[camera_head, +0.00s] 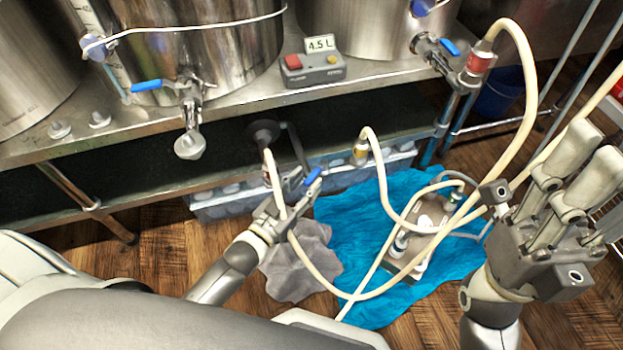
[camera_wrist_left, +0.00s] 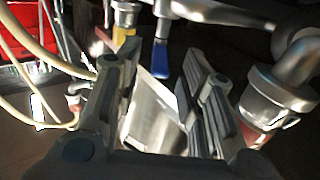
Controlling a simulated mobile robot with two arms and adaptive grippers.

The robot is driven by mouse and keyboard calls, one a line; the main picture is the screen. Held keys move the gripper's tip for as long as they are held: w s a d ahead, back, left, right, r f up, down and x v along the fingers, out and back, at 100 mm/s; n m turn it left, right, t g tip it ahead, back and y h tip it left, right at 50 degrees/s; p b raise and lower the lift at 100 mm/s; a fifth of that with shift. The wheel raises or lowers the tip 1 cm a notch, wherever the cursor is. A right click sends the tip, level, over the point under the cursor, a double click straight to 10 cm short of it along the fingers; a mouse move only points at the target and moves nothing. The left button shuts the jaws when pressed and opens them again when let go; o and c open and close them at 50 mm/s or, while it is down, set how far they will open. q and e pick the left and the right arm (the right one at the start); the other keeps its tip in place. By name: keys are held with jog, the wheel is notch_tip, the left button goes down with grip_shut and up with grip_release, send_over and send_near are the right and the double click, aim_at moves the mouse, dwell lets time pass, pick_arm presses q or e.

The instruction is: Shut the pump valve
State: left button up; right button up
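A small valve with a blue lever (camera_head: 312,177) sits under the steel bench, right at the fingers of my left gripper (camera_head: 290,196). In the left wrist view the blue lever (camera_wrist_left: 160,58) hangs ahead, between the spread fingertips of my left gripper (camera_wrist_left: 160,75). The fingers look apart from it, with nothing clamped. The valve body is partly hidden behind the gripper in the head view. My right gripper (camera_head: 586,160) is raised at the right, its fingers apart and empty. A pump-like metal unit with hoses (camera_head: 425,225) stands on the blue towel.
Steel kettles (camera_head: 215,60) stand on the bench (camera_head: 240,112), with blue-levered valves (camera_head: 147,86) (camera_head: 450,47). A controller reading 4.5 L (camera_head: 312,70) sits there. A blue towel (camera_head: 345,215) and grey cloth (camera_head: 300,265) cover the floor.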

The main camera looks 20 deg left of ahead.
aim_at(313, 176)
pick_arm(q)
jog(key=shift+b+x, duration=0.3)
jog(key=shift+x, duration=1.1)
jog(key=shift+c, duration=0.4)
grip_shut()
